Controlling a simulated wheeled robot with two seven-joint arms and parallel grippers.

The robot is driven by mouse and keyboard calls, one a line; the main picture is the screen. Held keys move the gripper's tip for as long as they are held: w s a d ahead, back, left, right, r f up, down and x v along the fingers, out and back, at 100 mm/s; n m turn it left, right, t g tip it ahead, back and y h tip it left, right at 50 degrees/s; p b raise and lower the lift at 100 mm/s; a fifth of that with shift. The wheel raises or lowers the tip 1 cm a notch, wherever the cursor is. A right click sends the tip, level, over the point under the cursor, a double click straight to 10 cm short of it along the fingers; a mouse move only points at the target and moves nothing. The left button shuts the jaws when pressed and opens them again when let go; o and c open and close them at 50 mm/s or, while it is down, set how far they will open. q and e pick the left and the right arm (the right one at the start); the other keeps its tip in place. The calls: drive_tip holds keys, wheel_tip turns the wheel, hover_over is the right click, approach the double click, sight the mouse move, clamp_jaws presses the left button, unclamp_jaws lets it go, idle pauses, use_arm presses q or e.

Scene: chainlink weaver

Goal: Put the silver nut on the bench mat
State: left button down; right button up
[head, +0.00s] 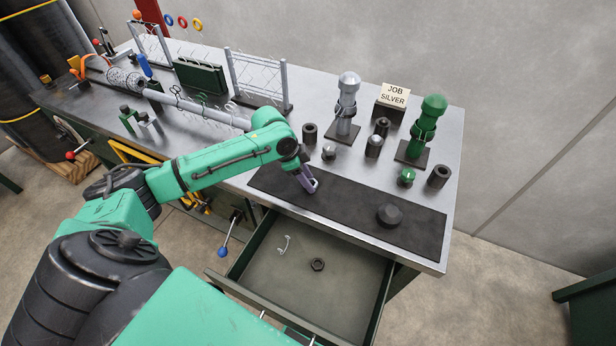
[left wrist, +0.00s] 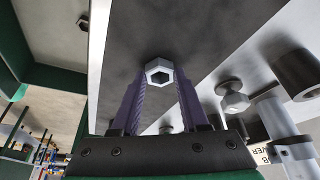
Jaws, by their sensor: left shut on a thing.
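The silver nut (left wrist: 158,72) is hexagonal with a dark hole and sits between the purple fingertips of my left gripper (left wrist: 160,85) in the left wrist view. My left gripper (head: 309,183) is shut on it, over the left part of the dark bench mat (head: 345,204) in the head view. The nut cannot be made out in the head view. The mat (left wrist: 205,25) shows behind the nut in the left wrist view. I cannot tell whether the nut touches the mat. My right gripper is not in view.
A dark round piece (head: 390,215) lies on the mat's right part. Silver (head: 347,105) and green (head: 430,120) posts stand behind, among small cylinders, near a JOB SILVER sign (head: 394,95). An open drawer (head: 345,285) below holds a dark nut (head: 317,265) and a hook (head: 284,245).

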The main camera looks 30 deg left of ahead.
use_arm(q)
drive_tip(key=shift+c, duration=2.1)
unclamp_jaws()
drive_tip(key=shift+w, duration=0.1)
drive_tip(key=shift+r, duration=0.1)
drive_tip(key=b+v, duration=0.1)
drive_tip(key=v, duration=1.1)
drive_tip(key=shift+w, duration=0.1)
